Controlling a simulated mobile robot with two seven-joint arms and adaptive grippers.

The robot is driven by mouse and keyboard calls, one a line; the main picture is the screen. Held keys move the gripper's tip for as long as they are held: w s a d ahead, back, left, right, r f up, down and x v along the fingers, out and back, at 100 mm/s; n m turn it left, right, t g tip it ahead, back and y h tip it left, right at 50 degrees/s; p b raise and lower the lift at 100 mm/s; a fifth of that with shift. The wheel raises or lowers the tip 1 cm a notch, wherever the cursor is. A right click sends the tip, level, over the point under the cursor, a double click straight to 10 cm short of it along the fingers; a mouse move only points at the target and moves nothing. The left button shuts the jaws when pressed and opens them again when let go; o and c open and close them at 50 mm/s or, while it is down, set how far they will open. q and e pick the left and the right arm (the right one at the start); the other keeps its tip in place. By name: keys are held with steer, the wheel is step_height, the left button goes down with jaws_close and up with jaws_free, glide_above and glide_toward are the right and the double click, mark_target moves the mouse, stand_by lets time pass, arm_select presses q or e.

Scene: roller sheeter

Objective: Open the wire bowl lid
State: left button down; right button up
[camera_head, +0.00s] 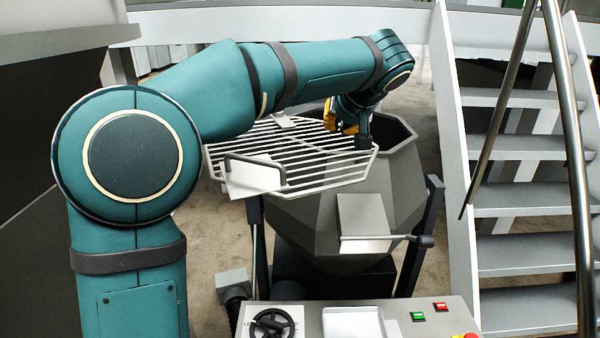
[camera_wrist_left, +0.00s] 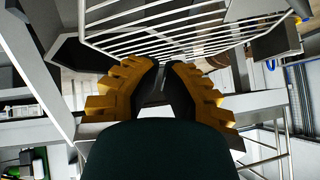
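The wire bowl lid (camera_head: 300,163) is a pale grille of parallel bars, seen over the left part of the grey faceted mixing bowl (camera_head: 390,190). The bowl's dark opening shows to the right of the lid. In the left wrist view the lid's bars (camera_wrist_left: 165,35) fill the upper middle. My left gripper (camera_head: 360,140), with yellow and black fingers, is at the lid's right far edge. In the left wrist view its black fingertips (camera_wrist_left: 163,68) are close together near the bars, with no lid bar clearly between them. Whether they touch the lid is unclear. My right gripper is out of view.
A white plate with a dark handle (camera_head: 258,172) is at the lid's near left. A control panel (camera_head: 400,312) with buttons and a black handwheel (camera_head: 272,323) stands in front. Metal stairs (camera_head: 520,200) and a rail (camera_head: 575,170) bound the right side.

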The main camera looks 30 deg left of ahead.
arm_select(q)
steer(key=s+d+g, duration=0.4)
steer(key=s, duration=0.4)
steer(key=x, duration=1.1)
steer(key=shift+w+a+r+b, duration=0.1)
steer(key=shift+a+r+b, duration=0.15)
steer(key=shift+b, duration=0.05)
steer(key=a, duration=0.1)
steer(key=s+a, duration=0.1)
steer(key=a, duration=0.1)
steer(key=shift+s+a+y, duration=0.1)
steer(key=shift+s+y, duration=0.05)
steer(key=shift+y, duration=0.15)
steer(key=shift+a, duration=0.1)
steer(key=m+t+b, duration=0.1)
steer(key=m+b, duration=0.1)
steer(key=b, duration=0.1)
glide_toward(237, 180)
steer(key=x, duration=0.5)
steer(key=shift+r, duration=0.1)
